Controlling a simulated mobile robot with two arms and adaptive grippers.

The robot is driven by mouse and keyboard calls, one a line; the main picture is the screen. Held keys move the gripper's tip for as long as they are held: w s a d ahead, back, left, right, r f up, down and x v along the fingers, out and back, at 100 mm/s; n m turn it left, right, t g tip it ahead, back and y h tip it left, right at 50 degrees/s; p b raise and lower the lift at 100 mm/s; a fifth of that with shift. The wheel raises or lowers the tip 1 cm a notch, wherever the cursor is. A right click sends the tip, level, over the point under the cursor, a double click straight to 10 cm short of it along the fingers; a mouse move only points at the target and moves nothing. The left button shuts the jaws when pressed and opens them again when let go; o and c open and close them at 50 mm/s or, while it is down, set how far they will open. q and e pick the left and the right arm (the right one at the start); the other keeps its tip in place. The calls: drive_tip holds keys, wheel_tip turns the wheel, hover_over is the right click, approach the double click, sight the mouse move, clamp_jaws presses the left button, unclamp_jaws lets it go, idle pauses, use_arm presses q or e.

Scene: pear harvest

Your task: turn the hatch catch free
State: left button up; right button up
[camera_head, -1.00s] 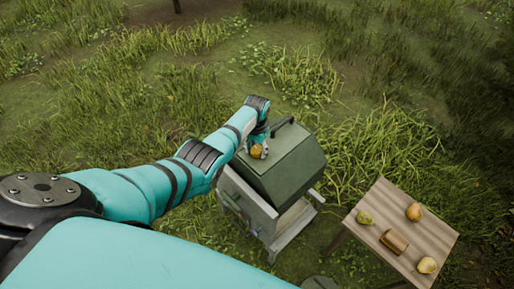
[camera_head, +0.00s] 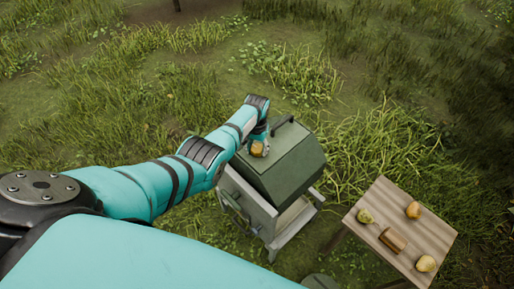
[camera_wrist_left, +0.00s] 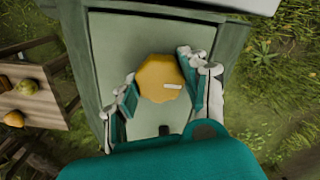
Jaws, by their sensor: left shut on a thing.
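The hatch catch is a yellow-orange knob (camera_wrist_left: 160,78) with a scalloped rim and a pale mark towards its right side. It sits on the green lid (camera_head: 290,160) of a box on a stand. My left gripper (camera_wrist_left: 158,90) has its two fingers on either side of the knob and is shut on it. In the head view my left gripper (camera_head: 258,143) reaches down onto the lid, and the knob shows just below it. My right gripper is not in view.
A wooden table (camera_head: 432,238) stands to the right of the box, with several pears and a brown block (camera_head: 393,240) on it. The box stands on a grey frame (camera_head: 283,240). Grass surrounds everything, with open ground behind the box.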

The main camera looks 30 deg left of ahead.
sight(257, 148)
use_arm(q)
drive_tip(key=o, duration=1.2)
drive_tip(key=shift+r, duration=0.1)
wheel_tip(257, 148, up, 12)
drive_tip(key=shift+f, duration=0.1)
